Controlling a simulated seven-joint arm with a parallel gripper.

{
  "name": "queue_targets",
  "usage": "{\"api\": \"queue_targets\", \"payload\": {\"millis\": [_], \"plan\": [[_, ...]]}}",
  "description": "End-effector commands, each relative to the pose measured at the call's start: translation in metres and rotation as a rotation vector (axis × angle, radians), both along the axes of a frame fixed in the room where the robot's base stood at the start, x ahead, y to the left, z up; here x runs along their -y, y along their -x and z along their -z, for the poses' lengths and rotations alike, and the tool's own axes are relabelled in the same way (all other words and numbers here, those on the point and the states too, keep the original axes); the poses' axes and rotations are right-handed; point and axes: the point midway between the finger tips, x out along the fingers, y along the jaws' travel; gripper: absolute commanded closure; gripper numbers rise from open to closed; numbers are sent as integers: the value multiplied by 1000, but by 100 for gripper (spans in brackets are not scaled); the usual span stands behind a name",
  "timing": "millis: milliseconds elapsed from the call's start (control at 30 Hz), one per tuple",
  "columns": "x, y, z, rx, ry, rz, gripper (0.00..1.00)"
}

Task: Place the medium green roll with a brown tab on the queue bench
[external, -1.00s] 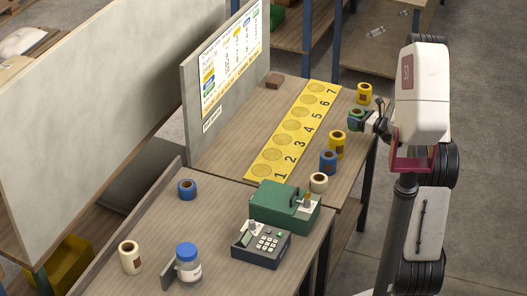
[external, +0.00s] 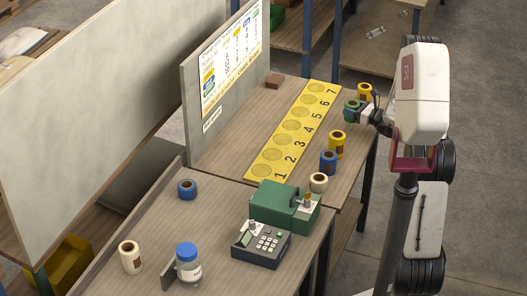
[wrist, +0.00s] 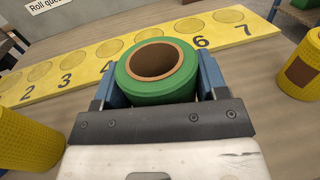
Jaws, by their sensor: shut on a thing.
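My gripper (wrist: 157,85) is shut on a green roll (wrist: 157,88) with a brown core. In the wrist view a blue finger presses each side of the roll. The brown tab is not visible. In the external view the green roll (external: 351,105) is held at the right side of the far bench, to the right of the yellow numbered strip (external: 262,163). The strip also shows behind the roll in the wrist view (wrist: 60,92). Its circles are numbered 1 to 7, and all visible circles are empty.
Yellow rolls stand close to either side of my gripper, one at left (wrist: 28,135) and one with a brown tab (wrist: 300,72) at right. A blue roll (external: 328,162) and a cream roll (external: 318,182) stand nearer. A brown block (external: 274,81) lies near the upright board (external: 220,75).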

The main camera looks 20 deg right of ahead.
Motion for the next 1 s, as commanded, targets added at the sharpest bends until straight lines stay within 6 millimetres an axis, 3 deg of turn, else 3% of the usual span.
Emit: {"api": "queue_targets", "payload": {"millis": [400, 900, 933, 1000], "plan": [[0, 0, 32, -1, -1, 0, 59], [0, 0, 37, -1, -1, 0, 59], [0, 0, 37, -1, -1, 0, 31], [0, 0, 37, 0, 0, 0, 20]]}}
